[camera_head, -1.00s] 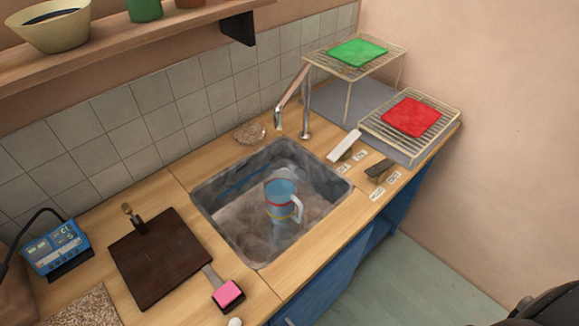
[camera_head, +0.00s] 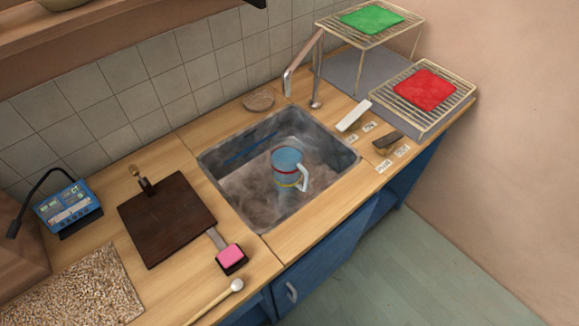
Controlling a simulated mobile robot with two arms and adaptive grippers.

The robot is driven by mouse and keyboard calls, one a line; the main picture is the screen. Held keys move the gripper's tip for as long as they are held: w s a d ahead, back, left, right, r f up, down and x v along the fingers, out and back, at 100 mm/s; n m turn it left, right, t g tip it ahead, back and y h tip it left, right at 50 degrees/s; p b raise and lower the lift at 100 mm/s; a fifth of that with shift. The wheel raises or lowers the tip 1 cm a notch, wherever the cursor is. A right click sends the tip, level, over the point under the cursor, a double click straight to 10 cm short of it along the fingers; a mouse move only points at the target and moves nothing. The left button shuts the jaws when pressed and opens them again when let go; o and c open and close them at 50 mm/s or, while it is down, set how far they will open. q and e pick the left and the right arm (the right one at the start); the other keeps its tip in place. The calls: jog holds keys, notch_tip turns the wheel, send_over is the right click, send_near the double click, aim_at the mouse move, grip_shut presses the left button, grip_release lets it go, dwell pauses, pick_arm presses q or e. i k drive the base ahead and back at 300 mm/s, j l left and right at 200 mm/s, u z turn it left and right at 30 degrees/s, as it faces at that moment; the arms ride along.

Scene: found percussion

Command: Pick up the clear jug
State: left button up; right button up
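The clear jug (camera_head: 287,168) stands upright inside the grey sink (camera_head: 222,187). Neither of my grippers shows in this view.
A tap (camera_head: 312,75) rises behind the sink. Wire racks with a green cloth (camera_head: 371,19) and a red cloth (camera_head: 426,90) stand at the back right. A dark board (camera_head: 167,222), pink-faced block (camera_head: 231,257) and mallet (camera_head: 236,286) lie left of the sink.

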aim_at(287, 154)
jog(key=l+u, duration=0.25)
jog(key=l, duration=0.2)
jog(key=k+l+u, duration=0.1)
jog(key=l+u, duration=0.15)
jog(key=l, duration=0.25)
jog(key=k+l+u, duration=0.1)
jog(key=l+u, duration=0.15)
jog(key=l, duration=0.2)
